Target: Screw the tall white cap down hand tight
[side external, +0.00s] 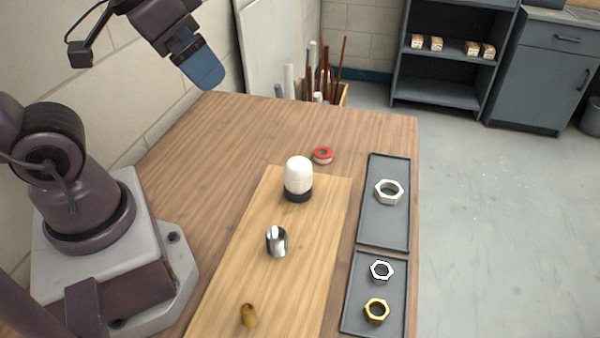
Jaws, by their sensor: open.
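The tall white cap (299,171) sits upright on a short black base (298,195) toward the far end of the light wooden board. From this view I cannot tell how far down it is threaded. My gripper (205,75) is at the upper left, raised well above the table's far left edge and away from the cap. Its blue end is visible, the gap between the fingers is not clear, and nothing shows held in it.
A red and white ring (323,155) lies just behind the cap. A shiny metal fitting (277,242) and a brass piece (249,315) stand nearer on the board (225,290). Dark trays (372,225) at right hold a large pale nut (389,192), a silver nut (381,271) and a brass nut (376,311).

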